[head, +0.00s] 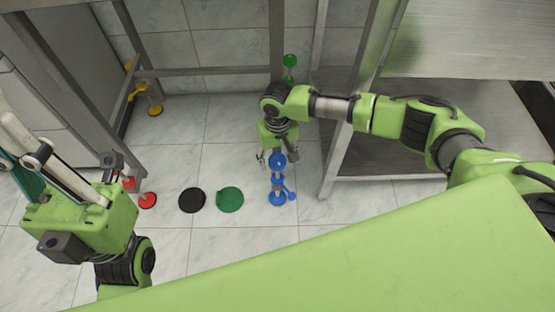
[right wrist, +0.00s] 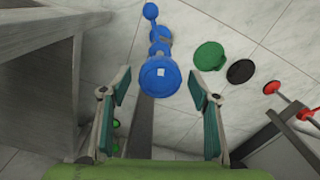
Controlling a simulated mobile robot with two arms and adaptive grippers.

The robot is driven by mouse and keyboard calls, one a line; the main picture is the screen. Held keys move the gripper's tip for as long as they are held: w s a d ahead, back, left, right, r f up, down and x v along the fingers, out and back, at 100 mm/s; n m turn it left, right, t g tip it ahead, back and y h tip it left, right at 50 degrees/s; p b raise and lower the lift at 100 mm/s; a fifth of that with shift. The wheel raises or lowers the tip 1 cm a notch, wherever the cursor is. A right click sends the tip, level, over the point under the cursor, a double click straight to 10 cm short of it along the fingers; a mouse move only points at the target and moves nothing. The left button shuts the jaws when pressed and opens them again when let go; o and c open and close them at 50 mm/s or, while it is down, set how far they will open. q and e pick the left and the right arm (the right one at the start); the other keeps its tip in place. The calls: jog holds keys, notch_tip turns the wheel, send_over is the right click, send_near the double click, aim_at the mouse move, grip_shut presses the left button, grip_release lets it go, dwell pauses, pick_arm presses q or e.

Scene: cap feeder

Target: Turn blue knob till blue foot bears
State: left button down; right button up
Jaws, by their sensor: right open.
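A blue levelling leg stands on the floor tiles. My left gripper (head: 24,155) is at the far left, only partly shown.
A black disc (head: 192,200) and a green disc (head: 230,200) lie left of the blue foot. A red foot (head: 148,200), a yellow foot (head: 155,109) and a green leg piece (head: 290,62) stand by the metal frames. A steel shelf (head: 385,155) is on the right.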

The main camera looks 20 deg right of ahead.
jog(key=c, duration=1.1)
